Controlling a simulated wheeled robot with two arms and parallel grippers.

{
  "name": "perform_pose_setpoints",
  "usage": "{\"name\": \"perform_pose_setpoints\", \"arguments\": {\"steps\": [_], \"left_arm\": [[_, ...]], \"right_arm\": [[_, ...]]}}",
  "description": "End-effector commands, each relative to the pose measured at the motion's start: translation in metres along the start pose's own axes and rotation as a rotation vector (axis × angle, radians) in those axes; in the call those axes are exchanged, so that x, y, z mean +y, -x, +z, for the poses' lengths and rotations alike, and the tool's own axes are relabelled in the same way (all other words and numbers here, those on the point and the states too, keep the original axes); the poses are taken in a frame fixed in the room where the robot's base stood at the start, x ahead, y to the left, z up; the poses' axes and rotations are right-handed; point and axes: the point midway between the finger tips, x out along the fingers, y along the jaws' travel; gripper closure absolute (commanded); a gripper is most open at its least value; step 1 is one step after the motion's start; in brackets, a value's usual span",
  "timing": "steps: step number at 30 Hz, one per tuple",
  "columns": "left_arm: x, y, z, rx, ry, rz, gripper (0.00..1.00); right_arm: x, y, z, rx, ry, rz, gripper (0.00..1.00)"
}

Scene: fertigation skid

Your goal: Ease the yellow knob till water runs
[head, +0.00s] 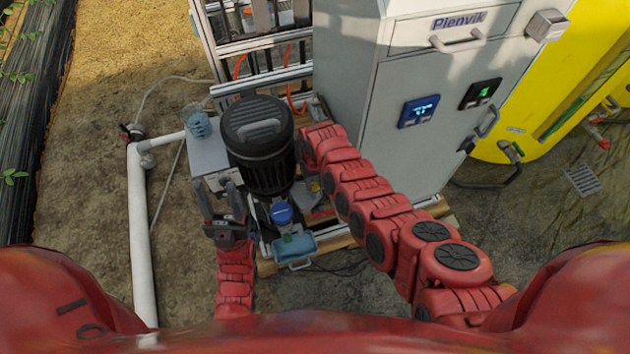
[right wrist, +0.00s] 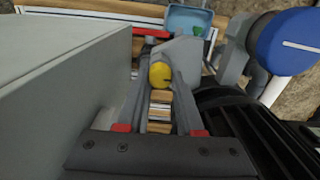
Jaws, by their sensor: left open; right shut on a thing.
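The yellow knob (right wrist: 160,75) shows in the right wrist view between the grey fingers of my right gripper (right wrist: 164,72), which is shut on it. The knob's far side is hidden by the fingers and a grey part behind it. In the head view I cannot make out the knob or the right fingertips clearly; my right arm reaches in beside the black-lidded cylinder. My left gripper (head: 222,198) is open and empty, left of the cylinder, its fingers pointing away from me. I see no running water in either view.
The black ribbed cylinder (head: 262,172) stands close left of my right arm, with a grey cabinet (head: 345,85) on its right. A blue cap (head: 282,213) and a teal container (head: 294,246) sit in front. A white pipe (head: 141,230) runs along the left; sandy ground there is open.

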Motion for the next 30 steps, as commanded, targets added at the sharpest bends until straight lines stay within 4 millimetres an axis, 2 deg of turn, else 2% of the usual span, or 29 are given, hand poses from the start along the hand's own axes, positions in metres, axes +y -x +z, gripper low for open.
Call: {"name": "perform_pose_setpoints", "arguments": {"steps": [19,20,21,24,30], "left_arm": [[-0.0001,-0.0021,-0.0003,0.0,0.0,0.0,0.5],[-0.0001,-0.002,-0.0003,0.0,0.0,0.0,0.5],[-0.0001,-0.0021,-0.0003,0.0,0.0,0.0,0.5],[-0.0001,-0.0021,-0.0004,0.0,0.0,0.0,0.5],[-0.0001,-0.0021,-0.0004,0.0,0.0,0.0,0.5]], "right_arm": [[-0.0002,-0.0002,0.0005,-0.002,0.051,-0.001,1.0],[-0.0001,-0.0002,0.0005,-0.002,0.05,0.0,0.6],[-0.0001,-0.0002,0.0005,-0.002,0.05,0.0,0.53],[-0.0001,-0.0002,0.0004,-0.001,0.05,0.0,0.35],[0.0001,-0.0001,0.0002,-0.001,0.05,0.0,0.34]]}}
